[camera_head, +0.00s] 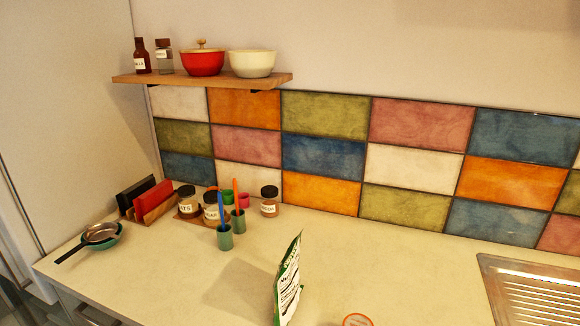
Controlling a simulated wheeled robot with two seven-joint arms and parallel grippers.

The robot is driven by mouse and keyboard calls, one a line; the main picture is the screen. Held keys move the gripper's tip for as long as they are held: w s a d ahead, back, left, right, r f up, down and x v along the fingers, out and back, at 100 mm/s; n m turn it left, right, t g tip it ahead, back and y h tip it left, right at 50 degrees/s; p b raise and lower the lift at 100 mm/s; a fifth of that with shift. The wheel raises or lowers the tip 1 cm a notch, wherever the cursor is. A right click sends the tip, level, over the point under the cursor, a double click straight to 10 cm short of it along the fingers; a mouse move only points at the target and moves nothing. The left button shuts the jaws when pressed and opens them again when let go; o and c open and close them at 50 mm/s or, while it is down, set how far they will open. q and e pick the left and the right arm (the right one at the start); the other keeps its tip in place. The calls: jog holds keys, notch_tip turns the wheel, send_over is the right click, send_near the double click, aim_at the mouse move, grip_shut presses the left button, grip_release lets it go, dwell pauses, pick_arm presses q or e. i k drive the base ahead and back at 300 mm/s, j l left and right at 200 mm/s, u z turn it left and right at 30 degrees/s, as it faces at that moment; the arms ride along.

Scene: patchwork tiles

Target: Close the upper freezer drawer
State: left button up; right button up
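No freezer drawer can be made out in the head view. A tall pale panel (70,110) with a metal-like vertical strip fills the left side; I cannot tell whether it belongs to the fridge-freezer. Neither of my grippers is in view.
A pale countertop (190,285) runs across the front, with a ribbed metal sink drainer (540,295) at right. A wooden shelf (200,82) holds bottles and pots above.

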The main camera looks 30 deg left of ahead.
aim_at(35, 307)
jog(key=k+j+u, duration=0.35)
jog(key=u, duration=2.6)
jog(key=i+j, duration=0.15)
jog(key=i, duration=0.3)
jog(key=i+j+z, duration=0.15)
jog(key=i, duration=0.25)
jog(key=i+j, duration=0.2)
jog(key=i, duration=0.25)
jog(key=z, duration=1)
jog(key=i+j, duration=0.05)
